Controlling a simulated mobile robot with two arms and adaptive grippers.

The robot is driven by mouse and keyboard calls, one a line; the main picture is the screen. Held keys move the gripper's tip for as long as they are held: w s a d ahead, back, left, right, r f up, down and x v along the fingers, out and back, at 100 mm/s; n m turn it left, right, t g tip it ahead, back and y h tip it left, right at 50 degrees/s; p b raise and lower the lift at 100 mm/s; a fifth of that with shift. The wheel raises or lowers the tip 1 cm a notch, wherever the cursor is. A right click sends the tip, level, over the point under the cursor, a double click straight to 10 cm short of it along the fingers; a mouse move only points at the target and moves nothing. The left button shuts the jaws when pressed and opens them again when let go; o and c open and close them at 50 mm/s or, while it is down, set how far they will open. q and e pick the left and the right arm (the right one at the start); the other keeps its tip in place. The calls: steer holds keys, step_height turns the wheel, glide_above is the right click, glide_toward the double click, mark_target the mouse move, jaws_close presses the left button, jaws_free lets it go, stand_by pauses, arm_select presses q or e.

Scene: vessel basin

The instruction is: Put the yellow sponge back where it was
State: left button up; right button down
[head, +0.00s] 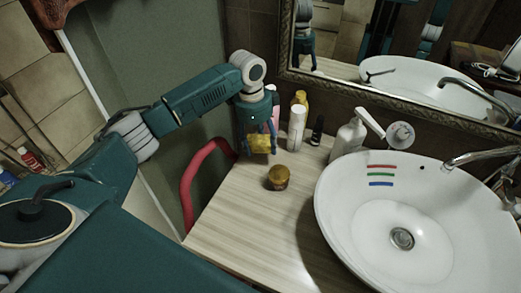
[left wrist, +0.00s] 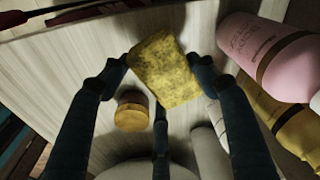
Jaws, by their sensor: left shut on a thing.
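The yellow sponge (head: 260,143) is in my left gripper (head: 258,138), over the back left part of the wooden counter (head: 235,215). In the left wrist view the sponge (left wrist: 166,68) sits tilted between the fingertips of my left gripper (left wrist: 160,75), which is shut on it. The sponge has dark stains. Whether it touches the counter or hangs just above it, I cannot tell. My right gripper is not clearly in view.
A small round yellow-brown jar (head: 278,178) stands in front of the sponge. White (head: 297,128), yellow and pink bottles stand close behind and to the right. A soap dispenser (head: 348,138) and white basin (head: 420,225) are further right. The front counter is clear.

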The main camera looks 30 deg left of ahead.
mark_target(260, 151)
arm_select(q)
step_height(260, 151, down, 4)
steer(key=shift+r+p, duration=0.2)
steer(key=shift+p, duration=0.15)
steer(key=shift+f, duration=0.4)
steer(key=o, duration=1)
steer(key=shift+f, duration=0.1)
